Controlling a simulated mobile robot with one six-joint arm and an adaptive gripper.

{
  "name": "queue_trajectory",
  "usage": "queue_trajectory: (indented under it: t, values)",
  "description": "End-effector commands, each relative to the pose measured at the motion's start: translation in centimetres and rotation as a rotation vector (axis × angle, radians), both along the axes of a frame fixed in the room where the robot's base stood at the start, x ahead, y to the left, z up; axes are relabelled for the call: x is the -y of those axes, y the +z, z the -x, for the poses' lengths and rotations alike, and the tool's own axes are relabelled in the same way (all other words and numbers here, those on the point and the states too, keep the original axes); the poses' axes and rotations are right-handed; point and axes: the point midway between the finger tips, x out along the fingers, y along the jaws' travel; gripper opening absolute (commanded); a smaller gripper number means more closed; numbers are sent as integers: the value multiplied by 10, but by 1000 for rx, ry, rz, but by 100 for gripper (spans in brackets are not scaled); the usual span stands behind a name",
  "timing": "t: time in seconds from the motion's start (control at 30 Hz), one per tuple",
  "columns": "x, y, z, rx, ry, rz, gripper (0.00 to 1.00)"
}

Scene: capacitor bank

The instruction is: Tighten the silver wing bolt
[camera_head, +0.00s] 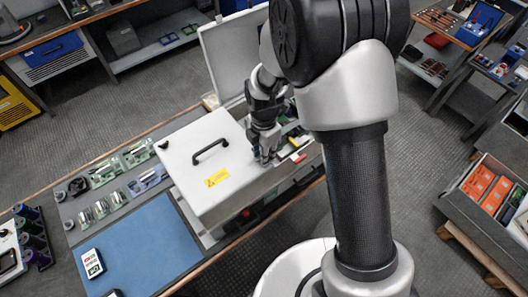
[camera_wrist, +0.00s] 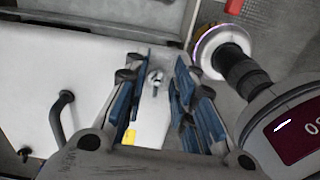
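The silver wing bolt (camera_wrist: 156,79) shows in the wrist view, standing on a pale strip of metal beside the white cover. My gripper (camera_wrist: 154,74) has its blue-padded fingers apart, one on each side of the bolt, with gaps visible between. I cannot tell how deep the fingers reach around it. In the head view, my gripper (camera_head: 264,158) points down at the right edge of the white cabinet cover (camera_head: 190,165) and hides the bolt.
The cover carries a black handle (camera_head: 210,150) and a yellow warning label (camera_head: 216,178). A pale panel (camera_head: 228,50) stands upright behind my gripper. A blue mat (camera_head: 140,250) and several small parts lie on the bench to the left.

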Motion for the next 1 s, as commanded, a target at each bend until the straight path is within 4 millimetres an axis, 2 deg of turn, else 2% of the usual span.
queue_trajectory:
  t: [0.23, 0.6, 1.0]
  values:
    - [0, 0, 0, 0, 0, 0, 24]
    - [0, 0, 0, 1, 0, -1, 0]
    - [0, 0, 0, 1, -20, -1, 0]
